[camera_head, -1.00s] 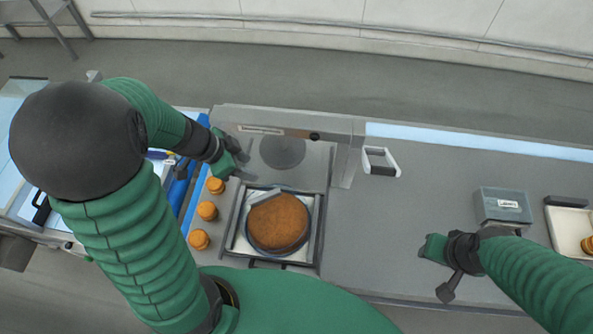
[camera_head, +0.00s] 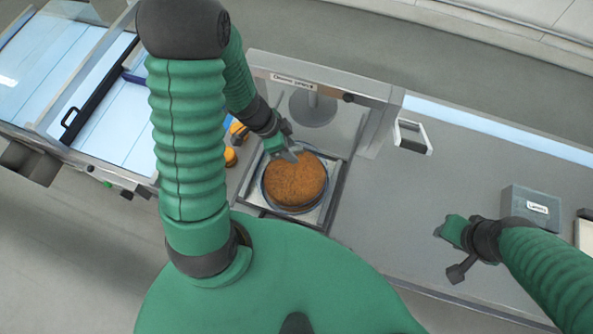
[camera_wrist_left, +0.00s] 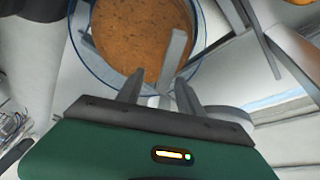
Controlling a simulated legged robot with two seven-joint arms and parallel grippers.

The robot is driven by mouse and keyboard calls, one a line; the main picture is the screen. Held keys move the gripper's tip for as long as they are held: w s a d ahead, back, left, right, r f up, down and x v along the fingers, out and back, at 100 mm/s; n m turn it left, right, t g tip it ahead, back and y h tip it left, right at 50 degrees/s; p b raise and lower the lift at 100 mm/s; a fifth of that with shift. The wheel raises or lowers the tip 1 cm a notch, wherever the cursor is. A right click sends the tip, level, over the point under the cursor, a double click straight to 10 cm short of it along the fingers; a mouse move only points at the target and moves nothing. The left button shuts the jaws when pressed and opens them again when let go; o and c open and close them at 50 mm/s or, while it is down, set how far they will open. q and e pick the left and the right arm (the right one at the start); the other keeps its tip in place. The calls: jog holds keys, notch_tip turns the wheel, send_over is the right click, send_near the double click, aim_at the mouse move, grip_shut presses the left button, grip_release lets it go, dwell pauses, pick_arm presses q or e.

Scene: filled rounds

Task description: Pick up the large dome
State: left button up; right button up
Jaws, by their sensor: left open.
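The large dome (camera_head: 297,182) is a brown, round, cake-like piece with a dark lower edge. It sits in a clear round dish on a square tray (camera_head: 258,194). In the left wrist view the dome (camera_wrist_left: 140,30) fills the upper middle, inside the dish's blue-tinted rim (camera_wrist_left: 82,55). A flat grey bar (camera_wrist_left: 175,55) lies over the dome's near edge. My left gripper (camera_head: 290,155) is at the dome's far-left edge; its two fingers (camera_wrist_left: 158,92) are apart beside the bar, with no grip on the dome visible. My right gripper (camera_head: 448,234) hovers over the counter, away from the dome.
Small orange rounds (camera_head: 231,157) sit left of the tray, partly hidden by my left arm. A grey frame (camera_head: 375,125) with a dark round plate (camera_head: 313,108) stands behind. A white-handled item (camera_head: 411,136) and a labelled grey box (camera_head: 530,207) are to the right. Mid-right counter is clear.

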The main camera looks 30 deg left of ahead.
pick_arm(q)
jog(key=shift+s+d+f, duration=0.1)
jog(key=shift+d+f, duration=0.15)
jog(key=shift+f, duration=0.3)
jog(key=shift+s+a, duration=0.1)
jog(key=shift+a, duration=0.05)
jog(key=a, duration=0.2)
jog(key=shift+a+f, duration=0.25)
jog(key=shift+a, duration=0.1)
jog(key=shift+c, duration=0.2)
jog(key=shift+a, duration=0.25)
jog(key=shift+c, duration=2.4)
jog(key=shift+d+r, duration=0.1)
jog(key=shift+d, duration=0.65)
grip_shut()
jog(key=shift+d+r, duration=0.1)
jog(key=shift+d, duration=0.55)
jog(key=shift+a, duration=1.05)
jog(key=shift+d, duration=0.7)
pick_arm(e)
jog(key=shift+s+a, duration=0.3)
jog(key=shift+a, duration=0.3)
